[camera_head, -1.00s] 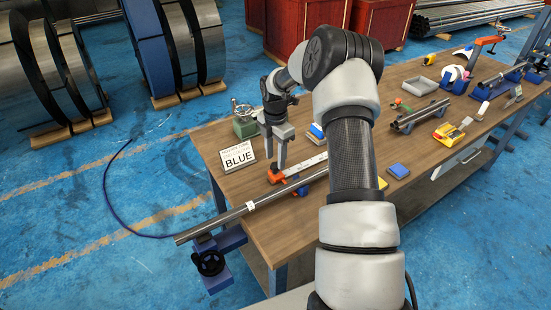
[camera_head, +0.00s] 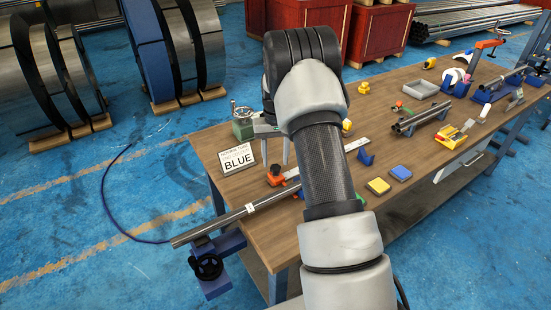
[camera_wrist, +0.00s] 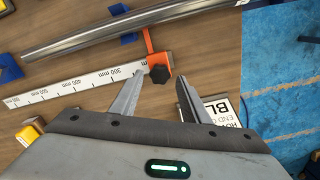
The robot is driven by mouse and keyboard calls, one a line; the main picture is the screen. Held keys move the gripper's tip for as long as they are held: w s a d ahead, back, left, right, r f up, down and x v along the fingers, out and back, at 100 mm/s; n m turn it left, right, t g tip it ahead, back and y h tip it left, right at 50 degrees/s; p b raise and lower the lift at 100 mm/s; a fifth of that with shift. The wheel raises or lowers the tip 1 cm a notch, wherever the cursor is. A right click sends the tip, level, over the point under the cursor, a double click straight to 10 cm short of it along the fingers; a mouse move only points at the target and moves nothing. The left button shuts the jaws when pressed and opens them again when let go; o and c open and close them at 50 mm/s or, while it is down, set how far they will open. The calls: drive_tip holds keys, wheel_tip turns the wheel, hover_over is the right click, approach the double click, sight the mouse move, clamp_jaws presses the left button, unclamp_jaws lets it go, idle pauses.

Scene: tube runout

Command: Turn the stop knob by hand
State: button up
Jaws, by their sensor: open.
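The stop is an orange block (camera_head: 273,180) on a white ruler at the bench's left part, with a small dark knob (camera_head: 276,169) on top. In the wrist view the black, lobed stop knob (camera_wrist: 159,75) sits on the orange stop (camera_wrist: 155,48) across the ruler (camera_wrist: 85,86). My gripper (camera_wrist: 161,82) is open, with the knob appearing between its two fingertips; whether they are level with it or above it cannot be told. In the head view my gripper (camera_head: 276,152) points down over the stop, partly hidden by my arm.
A long steel tube (camera_head: 215,227) lies beside the ruler and overhangs the bench on a blue support with a black handwheel (camera_head: 208,266). A sign reading BLUE (camera_head: 237,159) stands close left of my gripper. Yellow (camera_head: 378,186) and blue (camera_head: 400,173) blocks lie right.

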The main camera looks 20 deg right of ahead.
drive_tip(key=m, duration=0.5)
drive_tip(key=shift+f, duration=0.15)
drive_tip(key=shift+f+b, duration=0.5)
drive_tip(key=shift+f, duration=0.4)
